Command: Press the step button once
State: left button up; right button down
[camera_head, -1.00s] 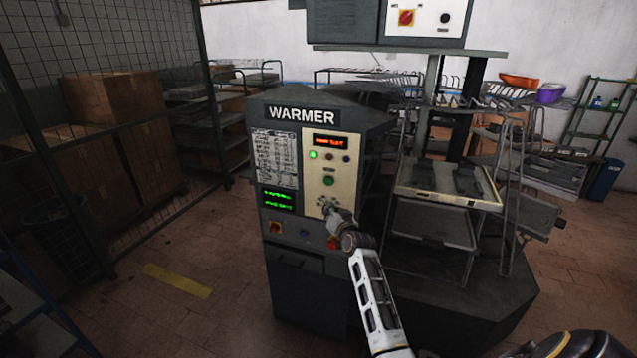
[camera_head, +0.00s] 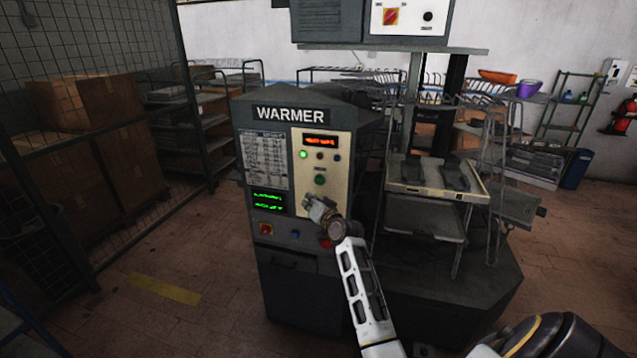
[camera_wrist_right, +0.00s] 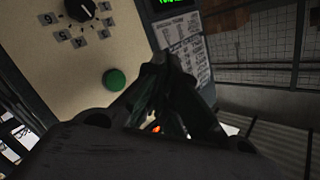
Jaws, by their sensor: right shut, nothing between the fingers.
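The grey WARMER machine (camera_head: 300,262) stands in the middle with a cream control panel. A round green button (camera_head: 320,180) is on this panel, and it also shows in the right wrist view (camera_wrist_right: 115,79). Its label is too small to read, so I cannot tell whether it is the step button. My right gripper (camera_head: 312,203) is shut and empty just below the green button, in front of the panel, covering the dial area. In the wrist view its fingers (camera_wrist_right: 172,75) are right of the green button, apart from it in the picture. My left gripper is not in view.
The numbered black dial (camera_wrist_right: 82,9) shows in the wrist view. A mesh fence (camera_head: 100,130) is at left; floor between is clear.

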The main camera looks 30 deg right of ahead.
aim_at(319, 181)
jog(key=shift+a+f, duration=0.1)
jog(key=shift+f, duration=0.05)
jog(key=shift+w, duration=0.1)
dwell(0.4)
jog(key=w+d+b, duration=0.1)
jog(key=w+d, duration=0.1)
jog(key=w+d+b, duration=0.1)
jog(key=d+b, duration=0.1)
jog(key=w+d+b, duration=0.2)
jog(key=shift+w+d, duration=0.3)
jog(key=shift+d, duration=0.1)
dwell(0.3)
dwell(0.5)
jog(key=shift+w+d, duration=0.25)
jog(key=shift+d, duration=0.05)
dwell(1.1)
